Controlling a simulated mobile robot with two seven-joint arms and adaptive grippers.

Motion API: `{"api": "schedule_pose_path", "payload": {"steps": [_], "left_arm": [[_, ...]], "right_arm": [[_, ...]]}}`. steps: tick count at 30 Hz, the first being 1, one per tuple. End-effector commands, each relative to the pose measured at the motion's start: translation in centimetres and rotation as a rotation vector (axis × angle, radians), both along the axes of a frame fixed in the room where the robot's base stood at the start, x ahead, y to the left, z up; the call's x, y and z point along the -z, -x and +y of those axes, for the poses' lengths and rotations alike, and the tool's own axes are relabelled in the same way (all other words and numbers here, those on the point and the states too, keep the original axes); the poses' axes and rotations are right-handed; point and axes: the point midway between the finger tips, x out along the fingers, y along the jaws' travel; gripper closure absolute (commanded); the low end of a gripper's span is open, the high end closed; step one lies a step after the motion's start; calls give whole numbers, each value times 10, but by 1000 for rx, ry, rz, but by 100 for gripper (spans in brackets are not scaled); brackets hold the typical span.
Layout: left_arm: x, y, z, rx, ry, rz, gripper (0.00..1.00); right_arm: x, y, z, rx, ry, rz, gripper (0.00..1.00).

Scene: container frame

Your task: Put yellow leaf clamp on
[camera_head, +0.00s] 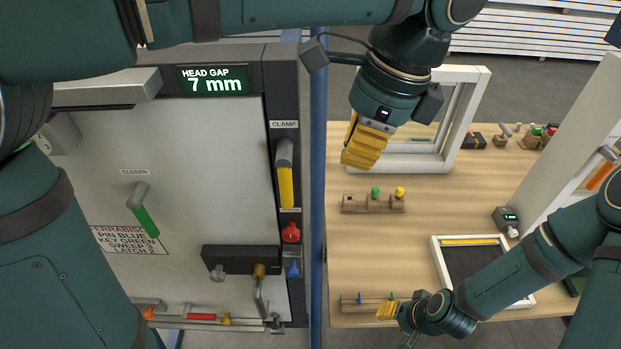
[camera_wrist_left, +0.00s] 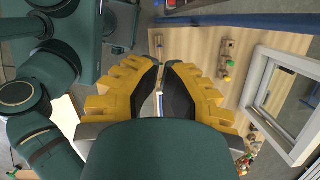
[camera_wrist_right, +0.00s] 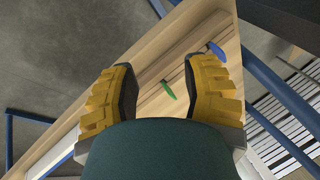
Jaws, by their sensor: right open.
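A grey lever with a yellow lower part (camera_head: 286,180) hangs upright under the CLAMP label on the right edge of the grey cabinet door (camera_head: 205,180). A yellow-topped piece (camera_head: 400,191) stands beside a green one in a wooden holder (camera_head: 358,204) on the table.
A white window frame (camera_head: 470,120) stands at the table's back. A black-filled white frame (camera_head: 437,262) lies near my right arm. A blue post (camera_head: 318,200) stands between cabinet and table. The rack holds a blue peg (camera_wrist_right: 215,49) and a green peg (camera_wrist_right: 168,90).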

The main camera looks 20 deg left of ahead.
Motion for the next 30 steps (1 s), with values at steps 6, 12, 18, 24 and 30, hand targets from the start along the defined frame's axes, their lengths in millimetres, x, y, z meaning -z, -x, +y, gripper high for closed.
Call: {"api": "schedule_pose_path", "payload": {"steps": [6, 12, 18, 24, 30], "left_arm": [[2, 0, 0, -1, 0, 1, 100], [19, 0, 4, -2, -1, 2, 100], [55, 1, 14, -3, -1, 2, 100], [93, 2, 23, -3, -1, 2, 100], [98, 4, 48, -6, 2, -2, 100]], "right_arm": [[0, 0, 0, 0, 0, 0, 53], [5, 0, 0, -1, 1, 0, 53], [12, 0, 1, -1, 2, 0, 53], [19, 0, 1, 0, 3, 1, 53], [19, 0, 1, 1, 4, 1, 53]]}}
